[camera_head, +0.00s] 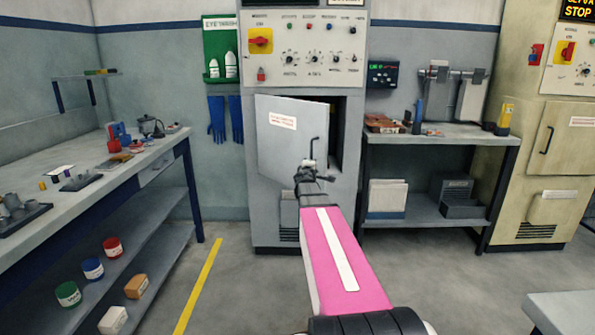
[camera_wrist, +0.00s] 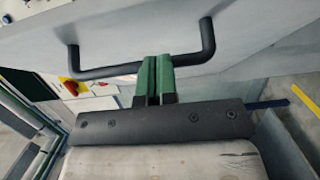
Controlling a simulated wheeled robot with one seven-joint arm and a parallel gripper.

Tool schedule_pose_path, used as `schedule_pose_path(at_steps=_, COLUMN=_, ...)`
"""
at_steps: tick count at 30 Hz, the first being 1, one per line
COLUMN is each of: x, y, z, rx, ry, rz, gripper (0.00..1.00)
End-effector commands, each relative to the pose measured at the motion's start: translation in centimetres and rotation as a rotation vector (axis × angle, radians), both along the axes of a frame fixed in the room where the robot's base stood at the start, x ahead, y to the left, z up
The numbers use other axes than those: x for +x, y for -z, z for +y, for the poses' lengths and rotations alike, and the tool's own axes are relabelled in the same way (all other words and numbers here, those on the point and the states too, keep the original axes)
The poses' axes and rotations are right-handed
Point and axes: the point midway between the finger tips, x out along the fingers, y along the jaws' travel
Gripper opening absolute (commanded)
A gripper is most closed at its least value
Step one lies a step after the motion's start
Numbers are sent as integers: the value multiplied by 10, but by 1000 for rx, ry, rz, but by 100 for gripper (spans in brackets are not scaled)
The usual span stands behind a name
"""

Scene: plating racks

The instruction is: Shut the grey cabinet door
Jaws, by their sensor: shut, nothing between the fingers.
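The grey cabinet door (camera_head: 283,140) stands partly open on the tall grey cabinet in the middle of the head view. A dark gap shows between its right edge and the cabinet frame. Its black bar handle (camera_head: 313,150) is near the right edge and also crosses the wrist view (camera_wrist: 110,71). My gripper (camera_head: 308,166) is at the door's lower right, by the handle. In the wrist view its green fingers (camera_wrist: 155,68) are shut together, with nothing between them. They overlap the handle bar there; whether they touch it I cannot tell.
A workbench (camera_head: 100,185) with tools and jars runs along the left. A shelf table (camera_head: 440,135) with boxes stands right of the cabinet. A cream cabinet (camera_head: 550,150) is at the far right. A yellow line (camera_head: 200,285) marks open floor left of my arm.

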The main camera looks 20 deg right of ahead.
Motion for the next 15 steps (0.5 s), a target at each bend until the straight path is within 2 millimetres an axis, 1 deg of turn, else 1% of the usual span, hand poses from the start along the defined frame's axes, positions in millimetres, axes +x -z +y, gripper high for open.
schedule_pose_path(at_steps=1, x=8, y=0, z=-16, rx=-1, ry=3, rz=1, gripper=0)
schedule_pose_path(at_steps=5, x=22, y=0, z=-53, rx=-1, ry=4, rz=1, gripper=0)
schedule_pose_path(at_steps=8, x=38, y=1, z=-85, rx=-2, ry=4, rz=1, gripper=0)
schedule_pose_path(at_steps=11, x=58, y=1, z=-120, rx=-2, ry=4, rz=1, gripper=0)
schedule_pose_path(at_steps=12, x=68, y=1, z=-134, rx=-1, ry=4, rz=1, gripper=0)
schedule_pose_path(at_steps=14, x=84, y=1, z=-156, rx=-1, ry=3, rz=1, gripper=0)
schedule_pose_path(at_steps=15, x=95, y=1, z=-170, rx=-1, ry=3, rz=1, gripper=0)
